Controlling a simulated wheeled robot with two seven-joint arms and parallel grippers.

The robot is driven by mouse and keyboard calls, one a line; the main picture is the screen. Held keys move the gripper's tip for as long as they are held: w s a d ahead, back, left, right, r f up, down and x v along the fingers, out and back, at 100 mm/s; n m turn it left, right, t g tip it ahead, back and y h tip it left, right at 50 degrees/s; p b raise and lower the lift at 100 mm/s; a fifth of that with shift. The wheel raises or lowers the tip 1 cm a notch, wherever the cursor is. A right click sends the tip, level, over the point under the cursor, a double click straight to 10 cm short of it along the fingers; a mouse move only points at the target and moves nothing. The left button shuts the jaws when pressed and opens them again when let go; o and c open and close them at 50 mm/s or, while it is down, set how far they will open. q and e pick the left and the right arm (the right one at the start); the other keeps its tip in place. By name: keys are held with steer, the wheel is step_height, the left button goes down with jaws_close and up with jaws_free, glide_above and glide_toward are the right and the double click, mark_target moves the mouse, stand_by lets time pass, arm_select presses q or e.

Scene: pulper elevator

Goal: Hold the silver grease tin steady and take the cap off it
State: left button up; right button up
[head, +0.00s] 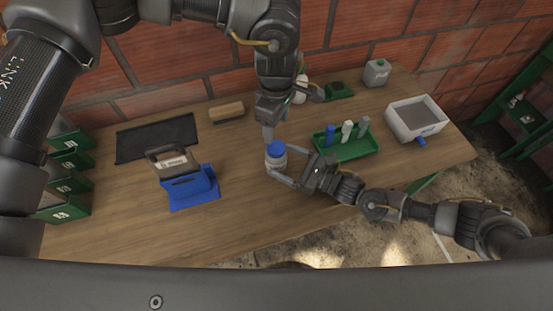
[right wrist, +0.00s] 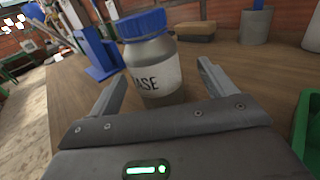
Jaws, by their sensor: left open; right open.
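The silver grease tin (head: 275,162) stands upright on the wooden table, with its blue cap (head: 277,149) on top. In the right wrist view, the tin (right wrist: 157,75) shows a pale label reading "ASE", under the blue cap (right wrist: 142,24). My right gripper (head: 276,168) reaches in low from the right, open, with its fingers on either side of the tin. In the right wrist view, gaps show between the tin and both fingers (right wrist: 155,88). My left gripper (head: 268,133) points down just above the cap; its small fingertips are hard to make out, and contact cannot be told.
A blue stand (head: 192,188) and dark mat (head: 157,138) lie left, with a brush (head: 227,112) behind. A green tray (head: 345,151) of upright pieces stands close to my right gripper. A white bin (head: 415,120) and grey jug (head: 376,73) are farther right. The front table is clear.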

mark_target(276, 147)
arm_select(q)
steer(key=shift+s+a+r, duration=0.15)
steer(key=shift+s, duration=0.1)
arm_select(e)
steer(key=x, duration=0.2)
steer(key=shift+s+a+r, duration=0.1)
steer(key=shift+a+r, duration=0.05)
steer(key=shift+a, duration=0.2)
arm_select(q)
steer(key=shift+s+r, duration=0.1)
steer(key=shift+s, duration=0.15)
arm_select(e)
steer(key=shift+a+r, duration=0.1)
steer(key=shift+a, duration=0.4)
arm_select(q)
steer(key=shift+w, duration=0.25)
arm_select(e)
steer(key=shift+w+a, duration=0.1)
steer(key=shift+w, duration=0.25)
